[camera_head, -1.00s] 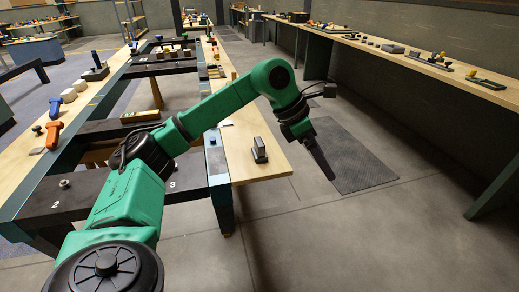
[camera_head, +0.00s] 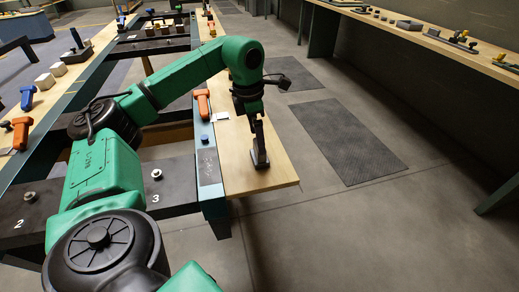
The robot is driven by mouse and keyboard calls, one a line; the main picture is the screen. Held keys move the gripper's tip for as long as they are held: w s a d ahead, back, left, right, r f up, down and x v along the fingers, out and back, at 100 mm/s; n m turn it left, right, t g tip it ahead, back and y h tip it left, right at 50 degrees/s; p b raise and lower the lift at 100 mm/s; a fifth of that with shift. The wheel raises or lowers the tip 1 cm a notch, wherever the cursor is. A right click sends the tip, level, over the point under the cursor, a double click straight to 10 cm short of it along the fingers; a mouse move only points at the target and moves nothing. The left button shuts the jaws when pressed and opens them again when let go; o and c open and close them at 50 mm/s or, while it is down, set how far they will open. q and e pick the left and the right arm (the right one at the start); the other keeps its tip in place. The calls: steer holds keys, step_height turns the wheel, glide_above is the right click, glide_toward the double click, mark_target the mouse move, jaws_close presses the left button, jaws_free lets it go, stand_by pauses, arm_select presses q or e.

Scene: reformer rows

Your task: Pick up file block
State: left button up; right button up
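The file block (camera_head: 260,163) is a small dark block standing on the near right end of the light wooden bench top (camera_head: 236,178). My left gripper (camera_head: 259,148) points straight down over it, and its dark fingers reach the block, covering its upper part. Fingers and block are both dark and overlap, so I cannot tell whether the fingers are closed on it. The block appears to rest on the wood. My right gripper is not in view.
Dark panels numbered 2 and 3 (camera_head: 175,184) are at left. Open floor with dark mats (camera_head: 357,140) lies right of the bench.

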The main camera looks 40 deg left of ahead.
arm_select(q)
steer(key=f, duration=0.4)
steer(key=shift+w+d+f, duration=0.15)
steer(key=shift+d+f, duration=0.05)
steer(key=shift+d, duration=0.05)
steer(key=shift+w+f, duration=0.15)
steer(key=shift+f, duration=0.25)
steer(key=shift+r, duration=0.1)
steer(key=c, duration=1.3)
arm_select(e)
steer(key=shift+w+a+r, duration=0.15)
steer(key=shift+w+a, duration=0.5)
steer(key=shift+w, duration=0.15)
arm_select(q)
steer(key=shift+r, duration=0.1)
steer(key=shift+r, duration=0.3)
step_height(320, 180, up, 19)
steer(key=p, duration=0.4)
steer(key=shift+r+p, duration=0.15)
steer(key=shift+p, duration=0.15)
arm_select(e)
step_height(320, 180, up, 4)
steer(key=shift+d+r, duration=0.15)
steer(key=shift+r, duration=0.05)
